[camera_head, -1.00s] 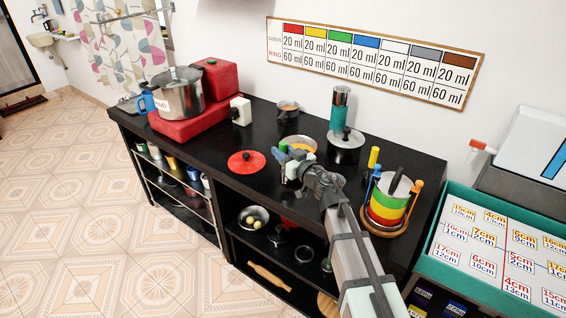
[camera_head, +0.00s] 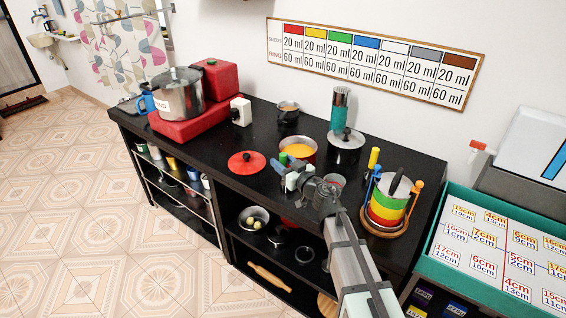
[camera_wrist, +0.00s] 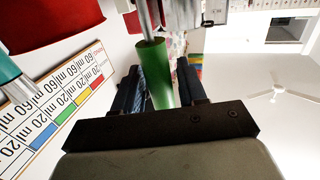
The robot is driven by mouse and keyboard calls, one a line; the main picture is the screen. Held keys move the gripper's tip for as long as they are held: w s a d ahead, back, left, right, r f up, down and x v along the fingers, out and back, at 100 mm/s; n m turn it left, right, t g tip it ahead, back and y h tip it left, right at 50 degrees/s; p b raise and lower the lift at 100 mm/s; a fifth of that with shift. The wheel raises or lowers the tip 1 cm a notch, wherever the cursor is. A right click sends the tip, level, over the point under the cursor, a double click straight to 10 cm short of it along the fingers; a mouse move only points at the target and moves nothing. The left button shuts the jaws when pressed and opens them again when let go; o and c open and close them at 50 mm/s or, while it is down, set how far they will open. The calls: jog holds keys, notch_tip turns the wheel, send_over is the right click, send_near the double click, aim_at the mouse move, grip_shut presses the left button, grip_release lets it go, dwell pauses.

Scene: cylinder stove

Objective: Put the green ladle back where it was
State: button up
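The green ladle shows as a green handle (camera_wrist: 157,75) between the two fingers of my gripper (camera_wrist: 160,88) in the wrist view. Its grey metal shaft runs up out of the top of that view, and I cannot see its bowl. In the head view, a small green part of the ladle (camera_head: 283,158) shows at my gripper (camera_head: 289,172), in front of a pot with yellow-orange contents (camera_head: 300,149). My gripper appears shut on the handle, above the black counter.
A red lid (camera_head: 246,162) lies left of my gripper. A striped pot (camera_head: 389,200) stands in a wooden holder at right. A large steel pot (camera_head: 179,94) sits on a red stove at left.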

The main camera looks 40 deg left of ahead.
jog(key=shift+o, duration=1.2)
jog(key=shift+r, duration=0.1)
jog(key=shift+s+d+r, duration=0.1)
jog(key=shift+d, duration=0.15)
jog(key=v, duration=1.1)
jog(key=shift+d, duration=0.25)
